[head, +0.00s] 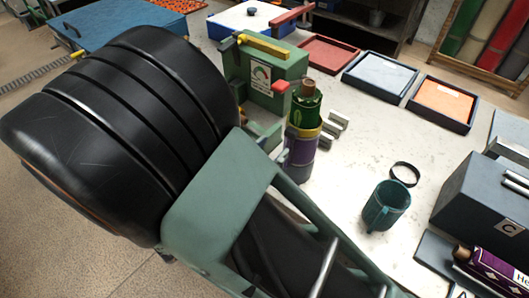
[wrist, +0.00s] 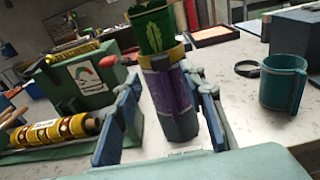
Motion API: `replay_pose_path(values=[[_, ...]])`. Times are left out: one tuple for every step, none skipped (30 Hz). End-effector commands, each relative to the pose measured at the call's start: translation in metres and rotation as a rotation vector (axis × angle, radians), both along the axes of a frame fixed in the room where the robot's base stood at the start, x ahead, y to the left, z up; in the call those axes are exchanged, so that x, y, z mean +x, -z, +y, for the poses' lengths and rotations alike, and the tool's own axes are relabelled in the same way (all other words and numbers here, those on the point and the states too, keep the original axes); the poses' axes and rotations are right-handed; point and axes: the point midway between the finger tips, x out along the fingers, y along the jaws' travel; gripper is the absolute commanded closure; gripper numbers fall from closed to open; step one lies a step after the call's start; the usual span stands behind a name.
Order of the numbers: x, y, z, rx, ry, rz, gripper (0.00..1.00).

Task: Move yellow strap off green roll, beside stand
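The green roll (head: 304,106) stands upright with a brown core end on top; it also shows in the wrist view (wrist: 156,34). The yellow strap (head: 303,131) is a band around its lower part, just above a purple-and-grey cylinder (head: 301,153). In the wrist view the strap (wrist: 160,58) sits at the purple section's top edge. My gripper (wrist: 168,82) is open, one finger on each side of the purple section, below the strap. I cannot tell whether the fingers touch it. My arm hides most of the gripper in the head view. Which part is the stand is unclear.
A green machine (head: 272,75) stands close behind on the left. A teal cup (head: 386,207) and a black ring (head: 405,174) are to the right. A grey case (head: 488,210) is farther right. Trays (head: 380,78) lie behind. The tabletop between has free room.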

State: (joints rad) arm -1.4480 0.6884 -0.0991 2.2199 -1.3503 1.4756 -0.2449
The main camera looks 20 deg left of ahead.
Motion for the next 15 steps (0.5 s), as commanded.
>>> replay_pose_path(values=[[0.006,0.002,-0.003,0.001,0.003,0.000,0.62],[0.010,0.002,-0.005,0.001,0.004,0.000,0.62],[0.014,0.002,-0.007,0.000,0.003,-0.001,0.62],[0.017,0.002,-0.008,0.001,0.003,0.000,0.62],[0.020,0.003,-0.009,0.001,0.003,0.001,0.62],[0.025,0.003,-0.011,0.002,0.003,0.000,0.62],[0.029,0.003,-0.012,0.002,0.003,-0.001,0.62],[0.032,0.004,-0.014,0.002,0.003,-0.001,0.62],[0.036,0.004,-0.016,0.001,0.004,0.001,0.62],[0.040,0.004,-0.017,0.001,0.004,0.001,0.62],[0.043,0.004,-0.018,0.001,0.004,0.001,0.62],[0.047,0.005,-0.020,0.001,0.005,0.001,0.62],[0.050,0.005,-0.022,0.001,0.005,0.001,0.62],[0.053,0.005,-0.023,0.001,0.004,0.000,0.62],[0.056,0.005,-0.024,0.001,0.004,0.001,0.62]])
